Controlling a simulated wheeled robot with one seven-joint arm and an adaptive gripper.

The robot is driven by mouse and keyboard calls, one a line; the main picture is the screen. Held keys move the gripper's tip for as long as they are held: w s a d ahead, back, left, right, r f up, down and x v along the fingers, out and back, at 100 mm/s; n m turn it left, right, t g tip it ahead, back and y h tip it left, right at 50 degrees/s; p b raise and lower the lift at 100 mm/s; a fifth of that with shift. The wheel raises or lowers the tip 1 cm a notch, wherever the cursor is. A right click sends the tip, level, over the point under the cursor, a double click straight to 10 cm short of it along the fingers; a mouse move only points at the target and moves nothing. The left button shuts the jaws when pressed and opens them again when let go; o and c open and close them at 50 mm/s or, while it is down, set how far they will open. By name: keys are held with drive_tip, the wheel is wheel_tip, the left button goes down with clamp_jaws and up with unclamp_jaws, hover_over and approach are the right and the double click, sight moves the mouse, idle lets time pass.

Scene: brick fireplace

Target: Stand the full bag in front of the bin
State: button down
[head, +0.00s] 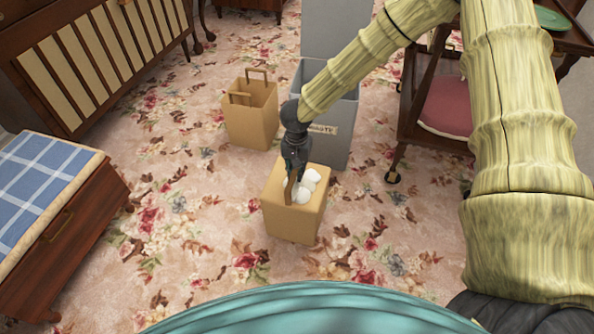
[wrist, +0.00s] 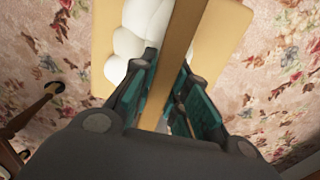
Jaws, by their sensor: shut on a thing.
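The full bag (head: 292,222) is a tan paper bag with several white rounded things (head: 308,182) showing at its open top. It looks upright, in front of the grey bin (head: 338,150); I cannot tell whether its base touches the carpet. My gripper (head: 293,178) is above the bag, shut on its handle. In the wrist view, the handle strap (wrist: 180,50) runs between the fingers (wrist: 178,98), and the white things (wrist: 140,30) lie left of it. The bin carries a partly hidden label. My arm covers part of the bin.
A second tan bag (head: 252,118) with handles stands left of the bin. A bench with a blue checked cushion (head: 42,180) is at the left. Floral carpet (head: 180,240) lies clear around the full bag's left side.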

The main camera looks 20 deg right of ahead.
drive_tip(key=c, duration=1.4)
unclamp_jaws()
drive_tip(key=shift+f, duration=0.15)
wheel_tip(320, 180, up, 12)
drive_tip(key=p, duration=0.5)
drive_tip(key=shift+p, duration=0.35)
